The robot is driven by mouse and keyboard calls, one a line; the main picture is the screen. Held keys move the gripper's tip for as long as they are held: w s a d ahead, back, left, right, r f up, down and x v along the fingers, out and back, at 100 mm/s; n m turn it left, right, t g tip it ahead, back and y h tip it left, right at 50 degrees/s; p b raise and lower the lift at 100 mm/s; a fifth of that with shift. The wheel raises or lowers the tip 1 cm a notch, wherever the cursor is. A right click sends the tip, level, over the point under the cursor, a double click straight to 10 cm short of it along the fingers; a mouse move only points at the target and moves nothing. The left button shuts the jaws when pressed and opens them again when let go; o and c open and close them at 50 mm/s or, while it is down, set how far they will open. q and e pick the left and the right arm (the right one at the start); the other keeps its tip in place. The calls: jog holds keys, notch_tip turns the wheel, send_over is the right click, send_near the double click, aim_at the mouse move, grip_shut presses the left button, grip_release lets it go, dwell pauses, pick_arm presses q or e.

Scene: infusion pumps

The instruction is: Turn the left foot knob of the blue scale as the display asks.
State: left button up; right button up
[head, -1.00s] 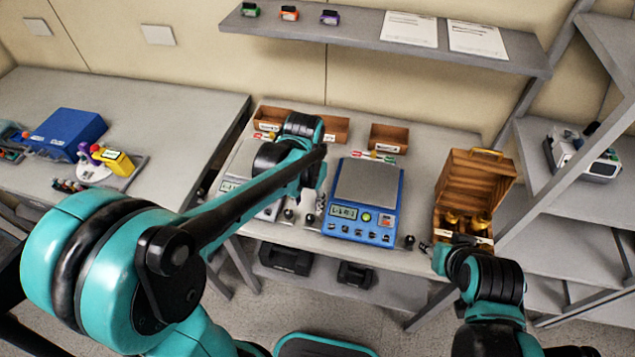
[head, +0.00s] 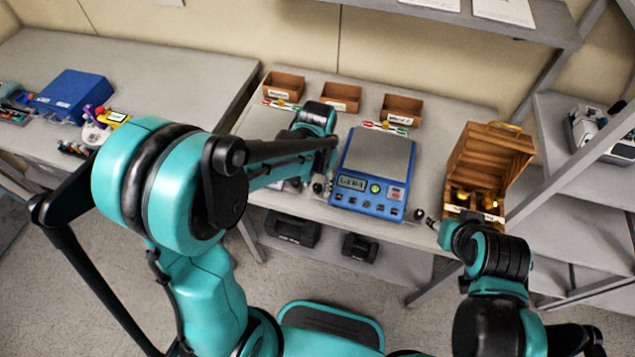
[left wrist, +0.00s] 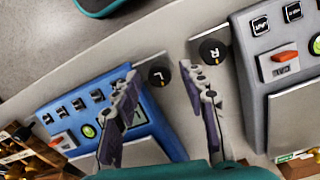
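The blue scale (head: 394,207) stands on the middle table with a grey pan and a small lit display (head: 351,183); its text is too small to read surely. Its left foot knob, black and marked L, shows in the left wrist view (left wrist: 159,75). My left gripper (left wrist: 163,72) is open, its fingertips on either side of that knob in the picture; I cannot tell whether they reach down around it. In the head view my left gripper (head: 327,184) is at the scale's front left corner. My right gripper (head: 433,222) is near the right knob (head: 419,214); its opening is unclear.
A grey scale (left wrist: 250,100) stands close beside the blue one, with its R-marked knob (left wrist: 211,50) near my left gripper's other finger. A wooden box (head: 490,150) with brass weights stands at the right. Small brown bins (head: 402,109) line the back.

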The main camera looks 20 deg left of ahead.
pick_arm(q)
grip_shut()
jog(key=shift+n, duration=0.3)
jog(key=n, duration=0.3)
jog(key=shift+n, duration=2.6)
jog(key=shift+o, duration=0.8)
grip_release()
